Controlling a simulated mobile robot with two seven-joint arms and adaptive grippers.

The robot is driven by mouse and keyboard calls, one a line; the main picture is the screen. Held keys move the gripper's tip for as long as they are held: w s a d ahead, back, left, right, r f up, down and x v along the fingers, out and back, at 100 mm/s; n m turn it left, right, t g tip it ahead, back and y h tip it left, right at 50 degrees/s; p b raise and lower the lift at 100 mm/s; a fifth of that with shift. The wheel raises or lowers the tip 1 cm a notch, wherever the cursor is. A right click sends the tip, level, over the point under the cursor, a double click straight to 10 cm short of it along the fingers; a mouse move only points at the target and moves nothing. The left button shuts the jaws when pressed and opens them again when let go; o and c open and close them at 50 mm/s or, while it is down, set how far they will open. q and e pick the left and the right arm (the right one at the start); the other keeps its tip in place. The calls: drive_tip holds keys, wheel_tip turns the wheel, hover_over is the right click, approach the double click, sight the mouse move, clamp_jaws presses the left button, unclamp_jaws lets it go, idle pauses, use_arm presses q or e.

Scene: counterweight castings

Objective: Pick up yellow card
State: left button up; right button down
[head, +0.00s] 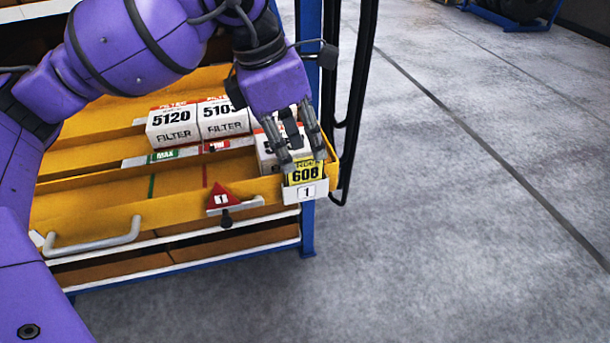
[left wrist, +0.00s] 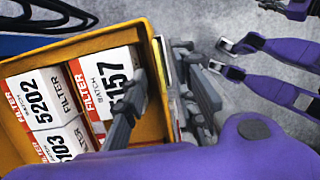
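The yellow card (head: 305,174), marked 608, stands upright in a white holder (head: 306,191) marked 1 at the right front corner of the yellow drawer. My left gripper (head: 302,148) is above and around it, pointing down, with its fingers apart. In the left wrist view, the gripper's fingers (left wrist: 165,95) spread to either side of the drawer wall, one over the boxes and one outside. The card shows there only as a thin edge, partly hidden. I cannot tell whether a finger touches it.
The open yellow drawer (head: 110,215) holds white filter boxes (head: 172,126) close to the gripper. A red triangular tag (head: 224,198) and a grey handle (head: 95,242) are on its front. A blue rack post (head: 307,225) stands beside it. The floor at right is clear.

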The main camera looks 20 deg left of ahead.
sight(303, 159)
use_arm(q)
drive_tip(key=x, duration=0.3)
drive_tip(key=shift+f, duration=0.15)
drive_tip(key=shift+c, duration=0.4)
clamp_jaws()
